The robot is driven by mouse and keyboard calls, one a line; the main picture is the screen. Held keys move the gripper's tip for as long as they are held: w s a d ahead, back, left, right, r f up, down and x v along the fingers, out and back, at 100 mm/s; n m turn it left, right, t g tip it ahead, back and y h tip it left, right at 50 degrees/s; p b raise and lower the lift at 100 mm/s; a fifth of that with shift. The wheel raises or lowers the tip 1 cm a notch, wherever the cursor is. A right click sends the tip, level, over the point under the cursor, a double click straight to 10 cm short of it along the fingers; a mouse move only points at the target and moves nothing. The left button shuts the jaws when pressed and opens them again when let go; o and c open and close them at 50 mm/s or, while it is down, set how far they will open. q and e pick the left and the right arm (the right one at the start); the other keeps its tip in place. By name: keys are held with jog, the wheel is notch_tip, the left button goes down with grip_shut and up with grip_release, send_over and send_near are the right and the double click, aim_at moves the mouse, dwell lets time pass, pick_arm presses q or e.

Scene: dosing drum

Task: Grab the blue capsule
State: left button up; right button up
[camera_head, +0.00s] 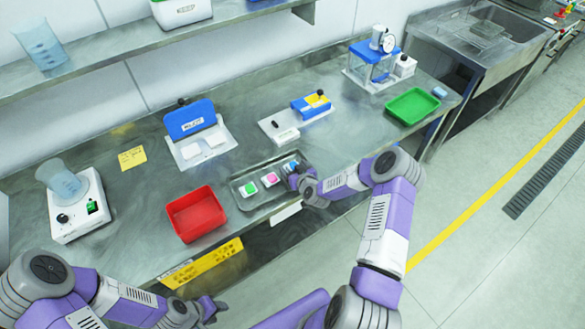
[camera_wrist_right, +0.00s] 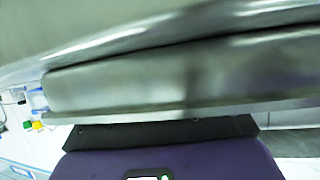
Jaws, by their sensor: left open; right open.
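A steel tray (camera_head: 239,198) on the bench holds a row of small white capsules with coloured tops. The green capsule (camera_head: 250,187) is at the left and the pink capsule (camera_head: 270,179) in the middle. The blue capsule (camera_head: 289,167) is at the right end. My right gripper (camera_head: 297,177) is open, right beside the blue capsule at the tray's right end, and partly covers it. I cannot tell whether it touches the capsule. My left gripper (camera_head: 215,308) is open and empty, low in front of the bench.
A red bin (camera_head: 194,213) stands left of the tray. A white device with a beaker (camera_head: 77,205) is at the far left. Blue-topped devices (camera_head: 190,119) (camera_head: 312,103) stand behind the tray. A green tray (camera_head: 412,105) lies at the bench's right end. A shelf (camera_head: 130,40) runs above.

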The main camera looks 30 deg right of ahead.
jog(key=shift+f, duration=0.1)
jog(key=shift+s, duration=0.1)
jog(key=c, duration=1.1)
